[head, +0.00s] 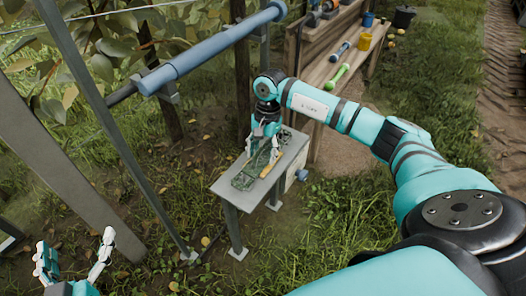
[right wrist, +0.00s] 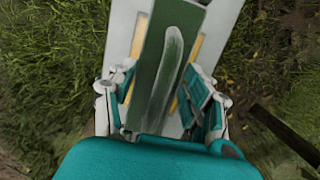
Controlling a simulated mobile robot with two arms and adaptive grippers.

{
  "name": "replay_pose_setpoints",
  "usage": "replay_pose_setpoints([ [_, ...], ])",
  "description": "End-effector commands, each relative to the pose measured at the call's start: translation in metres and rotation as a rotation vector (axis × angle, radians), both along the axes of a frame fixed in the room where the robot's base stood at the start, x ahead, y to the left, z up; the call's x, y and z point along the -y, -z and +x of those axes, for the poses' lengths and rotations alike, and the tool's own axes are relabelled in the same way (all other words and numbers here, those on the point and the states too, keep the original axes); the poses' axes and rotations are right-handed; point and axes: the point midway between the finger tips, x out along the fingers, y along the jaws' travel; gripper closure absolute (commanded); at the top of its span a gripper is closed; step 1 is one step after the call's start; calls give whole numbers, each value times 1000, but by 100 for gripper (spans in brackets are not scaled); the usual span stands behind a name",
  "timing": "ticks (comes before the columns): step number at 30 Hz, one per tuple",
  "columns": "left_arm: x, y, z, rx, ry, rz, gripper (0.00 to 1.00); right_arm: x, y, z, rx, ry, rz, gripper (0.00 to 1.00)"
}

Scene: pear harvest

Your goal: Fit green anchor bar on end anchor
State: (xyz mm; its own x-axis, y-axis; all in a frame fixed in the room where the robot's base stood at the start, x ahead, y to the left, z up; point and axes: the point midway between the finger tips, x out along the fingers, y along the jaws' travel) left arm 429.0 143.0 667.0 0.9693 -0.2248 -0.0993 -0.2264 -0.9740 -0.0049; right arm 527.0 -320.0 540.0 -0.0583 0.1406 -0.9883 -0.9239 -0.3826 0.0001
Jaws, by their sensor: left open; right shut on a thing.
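My right gripper (head: 262,146) is low over a small grey table, pointing down. In the right wrist view its fingers (right wrist: 165,100) stand on both sides of a flat dark green bar (right wrist: 153,62) with a pale curved mark, and are shut on it. In the head view a dark green piece (head: 244,180) shows on the tabletop below the gripper, partly hidden by it; I cannot tell if it is the same bar. My left gripper (head: 75,243) is open and empty at the lower left. I cannot tell which part is the end anchor.
A blue pipe (head: 212,48) and slanted grey posts (head: 112,130) stand at the left. A wooden bench (head: 318,73) with tools and pots is behind. Grass is open at the right.

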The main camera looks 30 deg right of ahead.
Motion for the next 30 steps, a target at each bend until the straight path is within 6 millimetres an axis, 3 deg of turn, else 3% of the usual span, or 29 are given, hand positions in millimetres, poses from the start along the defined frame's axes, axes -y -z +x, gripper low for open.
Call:
replay_pose_setpoints([
  [2, 0, 0, 0, 4, 0, -1, 9, 0, 0, 0, 0, 0, 0, 84],
  [3, 0, -1, 0, 6, 1, -1, 9, 0, 1, 0, 0, 0, 0, 48],
  [9, 1, -1, 1, 6, 1, -1, 9, 0, 1, 0, 0, 0, 0, 23],
  [20, 0, -1, 1, 5, 0, 0, 9, 1, -6, 1, 1, 0, 0, 23],
  [30, 0, -1, 1, 4, 0, -1, 9, 10, -71, 5, 4, 0, -1, 23],
])
